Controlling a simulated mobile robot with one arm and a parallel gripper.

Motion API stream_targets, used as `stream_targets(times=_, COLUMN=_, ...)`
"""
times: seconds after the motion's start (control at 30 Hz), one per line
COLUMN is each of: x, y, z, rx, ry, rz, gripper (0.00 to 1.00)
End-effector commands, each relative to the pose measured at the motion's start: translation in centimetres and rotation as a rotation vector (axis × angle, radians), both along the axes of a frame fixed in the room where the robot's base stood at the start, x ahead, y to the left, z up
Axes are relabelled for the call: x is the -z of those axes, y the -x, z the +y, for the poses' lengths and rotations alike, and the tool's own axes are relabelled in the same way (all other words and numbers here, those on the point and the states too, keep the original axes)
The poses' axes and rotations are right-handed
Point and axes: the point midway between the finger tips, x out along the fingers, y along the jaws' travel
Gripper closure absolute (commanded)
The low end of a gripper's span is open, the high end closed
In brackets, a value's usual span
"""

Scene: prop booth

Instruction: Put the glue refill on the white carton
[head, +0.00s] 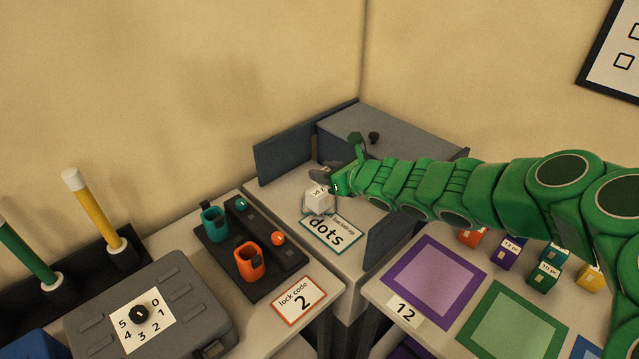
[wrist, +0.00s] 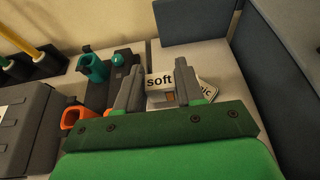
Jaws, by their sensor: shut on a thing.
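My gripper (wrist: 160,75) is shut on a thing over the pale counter. Between its grey fingers in the wrist view are a white surface lettered "soft" and a small grey and orange patch. I take the held thing for the glue refill (wrist: 168,98), but its outline is not clear. In the head view a small white block (head: 317,200) with dark print shows at my gripper's tip, just behind the "dots" card. I cannot tell whether this is the white carton or the held thing, nor whether the two touch.
The "dots" backdrop card (head: 328,233) lies in front. Left are a teal cup (head: 213,222), an orange cup (head: 249,262) and a grey dial case (head: 150,310). Blue-grey panels (head: 283,158) border the counter. Several small boxes (head: 545,275) stand right, behind purple and green squares.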

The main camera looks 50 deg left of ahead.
Motion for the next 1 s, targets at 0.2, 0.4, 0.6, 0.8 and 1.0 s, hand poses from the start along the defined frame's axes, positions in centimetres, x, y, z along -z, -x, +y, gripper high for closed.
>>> stream_targets(times=0.2, x=1.1, y=-1.1, z=1.9, rx=-0.003, ry=0.002, rz=-0.003, gripper=0.92)
stream_targets(times=0.4, x=3.0, y=-2.2, z=3.2, rx=0.000, ry=0.004, rz=-0.001, gripper=0.92)
stream_targets(times=0.6, x=4.8, y=-2.8, z=4.5, rx=-0.003, ry=0.003, rz=0.001, gripper=0.92)
stream_targets(times=0.8, x=6.1, y=-3.7, z=5.4, rx=0.001, ry=0.002, rz=-0.001, gripper=0.92)
stream_targets(times=1.0, x=6.6, y=-3.9, z=5.8, rx=0.001, ry=0.001, rz=0.000, gripper=0.92)
